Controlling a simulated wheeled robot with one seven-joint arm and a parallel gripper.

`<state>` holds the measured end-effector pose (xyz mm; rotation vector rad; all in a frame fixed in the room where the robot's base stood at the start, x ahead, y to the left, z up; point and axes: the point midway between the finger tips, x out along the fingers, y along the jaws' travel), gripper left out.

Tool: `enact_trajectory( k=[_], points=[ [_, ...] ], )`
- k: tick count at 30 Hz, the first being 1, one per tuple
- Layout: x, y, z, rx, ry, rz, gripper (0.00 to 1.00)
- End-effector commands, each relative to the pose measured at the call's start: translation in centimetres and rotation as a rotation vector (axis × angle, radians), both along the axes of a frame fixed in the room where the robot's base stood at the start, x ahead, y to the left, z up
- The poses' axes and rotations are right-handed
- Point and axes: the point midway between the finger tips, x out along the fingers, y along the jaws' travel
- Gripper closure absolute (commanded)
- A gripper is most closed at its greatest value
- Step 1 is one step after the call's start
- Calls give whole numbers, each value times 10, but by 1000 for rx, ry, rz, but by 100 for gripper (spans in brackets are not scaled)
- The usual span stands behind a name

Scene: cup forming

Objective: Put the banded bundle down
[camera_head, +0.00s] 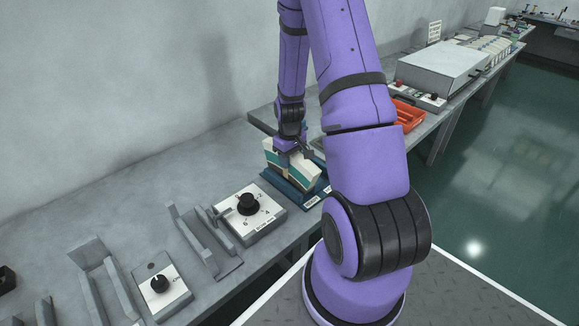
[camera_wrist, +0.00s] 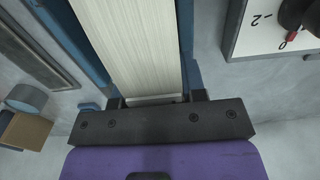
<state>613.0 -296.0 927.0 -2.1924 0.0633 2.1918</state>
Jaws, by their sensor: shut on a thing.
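The banded bundle (camera_head: 281,171), a cream stack with a teal band, is at the blue tray (camera_head: 284,189) on the bench in the head view. My gripper (camera_head: 292,153) is shut on it from above. In the wrist view the pale, finely lined bundle (camera_wrist: 137,45) runs up between the fingers of my gripper (camera_wrist: 160,99), with blue tray edges (camera_wrist: 187,45) beside it. Whether the bundle touches the tray floor is hidden.
A dial box (camera_head: 250,219) stands close in front of the tray, with a grey bracket (camera_head: 205,240) and a smaller dial box (camera_head: 161,289) nearer. An orange tray (camera_head: 408,116) and a large grey machine (camera_head: 444,68) stand beyond. The wall is close on the left.

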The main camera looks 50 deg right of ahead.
Motion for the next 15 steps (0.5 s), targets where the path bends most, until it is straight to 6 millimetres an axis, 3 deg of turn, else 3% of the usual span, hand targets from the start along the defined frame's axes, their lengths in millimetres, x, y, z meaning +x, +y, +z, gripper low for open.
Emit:
enact_trajectory(
  k=[6,15],
  points=[
    [0,0,-27,1,2,0,100],
    [0,0,-31,-1,-1,0,100]
  ],
)
